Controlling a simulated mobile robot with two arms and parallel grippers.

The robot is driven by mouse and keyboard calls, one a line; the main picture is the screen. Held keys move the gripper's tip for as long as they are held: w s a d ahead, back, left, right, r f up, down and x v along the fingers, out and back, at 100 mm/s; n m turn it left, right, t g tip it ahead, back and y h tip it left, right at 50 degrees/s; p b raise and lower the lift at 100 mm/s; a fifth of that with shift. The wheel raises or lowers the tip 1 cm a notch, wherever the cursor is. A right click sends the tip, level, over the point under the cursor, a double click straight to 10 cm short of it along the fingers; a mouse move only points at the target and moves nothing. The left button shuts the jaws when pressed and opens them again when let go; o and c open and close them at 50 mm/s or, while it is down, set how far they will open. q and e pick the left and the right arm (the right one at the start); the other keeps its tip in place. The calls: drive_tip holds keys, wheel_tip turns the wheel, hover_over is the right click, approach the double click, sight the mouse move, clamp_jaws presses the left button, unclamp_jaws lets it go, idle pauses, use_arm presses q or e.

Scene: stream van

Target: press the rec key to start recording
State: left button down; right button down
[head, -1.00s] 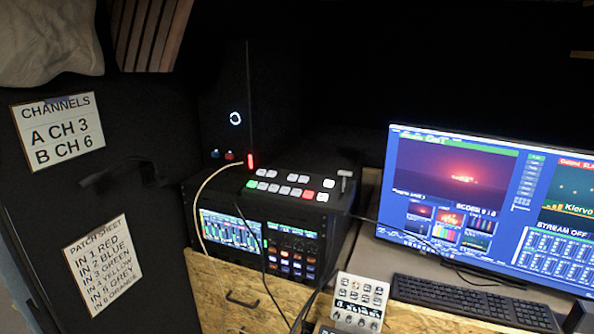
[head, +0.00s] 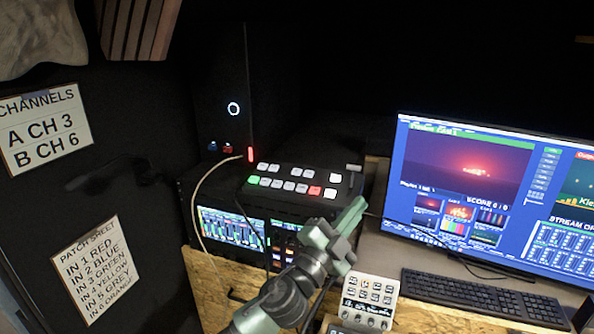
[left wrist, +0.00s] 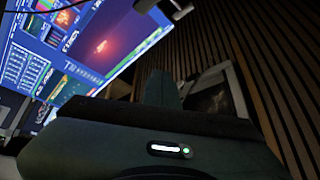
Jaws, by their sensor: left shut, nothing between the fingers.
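The black switcher panel (head: 281,172) sits on top of the rack unit, with rows of white keys, one green key (head: 253,180) and one red key (head: 315,190). No key label is legible, so I cannot tell which is the rec key. My left gripper (head: 355,208) is shut and empty. In the head view it shows just right of and below the switcher's right end, above the keypad; contact with a key is not visible. My right gripper is not in view.
The monitor (head: 470,195) stands at the right with a black keyboard (head: 483,297) before it. A pale cable (head: 197,200) hangs left of the rack unit (head: 231,230). Signs (head: 42,128) hang on the left wall. In the left wrist view the monitor (left wrist: 85,45) fills the upper left.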

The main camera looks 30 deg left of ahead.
use_arm(q)
drive_tip(key=w+d+r+m+g+h, duration=0.1)
drive_tip(key=d+r+m+g+h, duration=0.1)
drive_tip(key=d+r+m+h, duration=0.5)
wheel_tip(320, 180, up, 4)
drive_tip(key=m+g+y, duration=0.8)
drive_tip(key=m+y, duration=0.1)
drive_tip(key=y, duration=0.1)
hover_over(297, 172)
drive_tip(key=s, duration=0.4)
drive_tip(key=shift+w+d+f, duration=0.1)
drive_tip(key=shift+f, duration=0.1)
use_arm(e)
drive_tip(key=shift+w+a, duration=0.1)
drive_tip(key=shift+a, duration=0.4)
use_arm(q)
drive_tip(key=shift+f, duration=0.1)
